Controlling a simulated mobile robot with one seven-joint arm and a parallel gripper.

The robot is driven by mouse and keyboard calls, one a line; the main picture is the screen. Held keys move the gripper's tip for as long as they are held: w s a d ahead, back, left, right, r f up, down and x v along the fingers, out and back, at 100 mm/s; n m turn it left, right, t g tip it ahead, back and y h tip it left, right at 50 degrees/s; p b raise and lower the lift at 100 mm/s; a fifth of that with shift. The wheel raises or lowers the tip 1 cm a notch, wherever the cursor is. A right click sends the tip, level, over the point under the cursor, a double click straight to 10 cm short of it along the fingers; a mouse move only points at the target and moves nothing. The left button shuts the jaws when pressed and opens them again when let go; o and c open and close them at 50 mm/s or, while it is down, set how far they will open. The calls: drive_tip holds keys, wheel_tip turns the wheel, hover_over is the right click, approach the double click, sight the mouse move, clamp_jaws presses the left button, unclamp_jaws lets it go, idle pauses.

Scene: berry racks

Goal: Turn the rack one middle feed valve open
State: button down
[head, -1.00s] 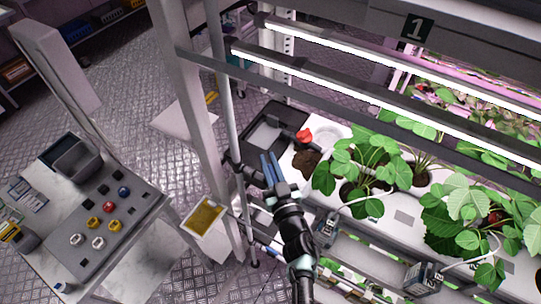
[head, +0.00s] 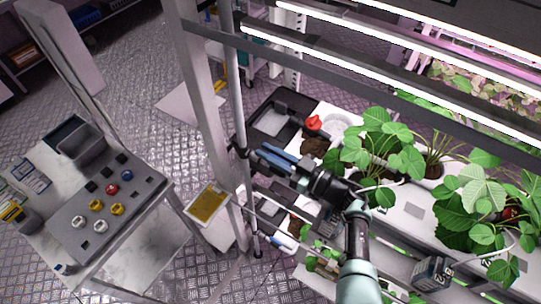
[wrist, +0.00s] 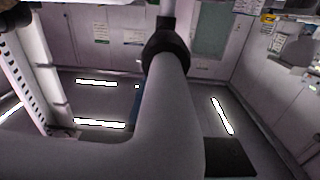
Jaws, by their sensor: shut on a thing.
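The grey vertical feed pipe (head: 232,85) of rack one runs beside the white rack post. The middle feed valve (head: 239,152) shows as a small dark fitting on this pipe at tray height. My gripper (head: 255,157) comes from the right, its blue fingers pointing left with their tips at the valve. It is shut on the valve's handle, which the fingers mostly hide. The handle's angle cannot be made out. In the wrist view a large grey pipe (wrist: 175,110) with a dark collar (wrist: 166,48) fills the middle, very close to the camera.
Rack one's sign is out of view. Strawberry plants (head: 385,145) and a red object (head: 313,123) are right of and behind my gripper. Light bars (head: 400,78) cross above. A cart (head: 110,200) with coloured knobs stands left.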

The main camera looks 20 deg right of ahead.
drive_tip(key=shift+a+n+g+y, duration=0.1)
drive_tip(key=shift+n+g+y, duration=0.2)
drive_tip(key=shift+y, duration=0.1)
drive_tip(key=c, duration=0.8)
unclamp_jaws()
drive_tip(key=shift+c, duration=0.2)
drive_tip(key=shift+r, duration=0.1)
